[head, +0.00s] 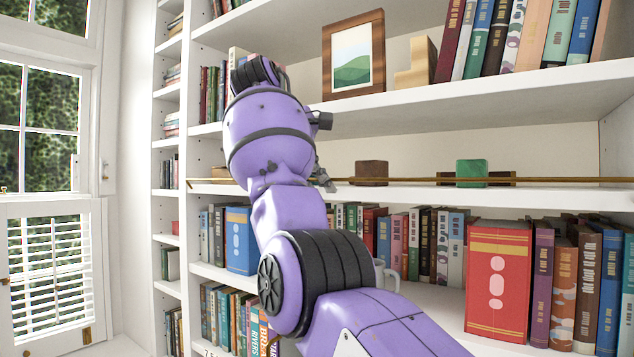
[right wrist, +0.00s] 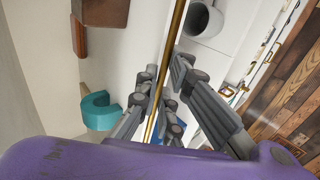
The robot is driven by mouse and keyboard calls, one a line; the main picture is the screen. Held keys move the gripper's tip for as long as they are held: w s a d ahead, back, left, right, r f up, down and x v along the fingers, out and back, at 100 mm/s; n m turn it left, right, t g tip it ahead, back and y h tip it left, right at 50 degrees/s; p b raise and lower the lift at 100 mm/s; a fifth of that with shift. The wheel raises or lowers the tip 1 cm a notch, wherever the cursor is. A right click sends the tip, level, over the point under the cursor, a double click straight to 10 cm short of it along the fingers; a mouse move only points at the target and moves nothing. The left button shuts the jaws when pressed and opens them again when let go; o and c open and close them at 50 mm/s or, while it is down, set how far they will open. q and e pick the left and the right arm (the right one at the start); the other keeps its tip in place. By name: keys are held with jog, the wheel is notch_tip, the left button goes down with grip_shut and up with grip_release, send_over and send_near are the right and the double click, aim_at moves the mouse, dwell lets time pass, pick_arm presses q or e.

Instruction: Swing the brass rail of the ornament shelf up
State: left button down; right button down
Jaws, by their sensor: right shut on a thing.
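The ornament shelf (head: 420,195) is a white board across the middle of the bookcase. The thin brass rail (head: 560,180) runs nearly level along its front, low, just above the board edge and across the lower part of the ornaments. My right gripper (head: 322,178) is at the rail, left of the brown block, partly hidden by my purple arm. In the right wrist view, the brass rail (right wrist: 172,45) passes between the fingers of the right gripper (right wrist: 162,84), which is shut on it. My left gripper is not in view.
A brown block (head: 371,172) and a green block (head: 471,172) stand behind the rail. A teal curved ornament (right wrist: 100,112) is close to the fingers. A grey mug (head: 386,273) and books fill the shelf below. A picture frame (head: 353,56) stands above.

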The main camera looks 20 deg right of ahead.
jog(key=shift+d+r, duration=0.1)
jog(key=shift+r, duration=0.05)
dwell(0.3)
jog(key=c, duration=1.9)
grip_release()
jog(key=v, duration=1.1)
jog(key=shift+r, duration=0.4)
jog(key=shift+s, duration=0.1)
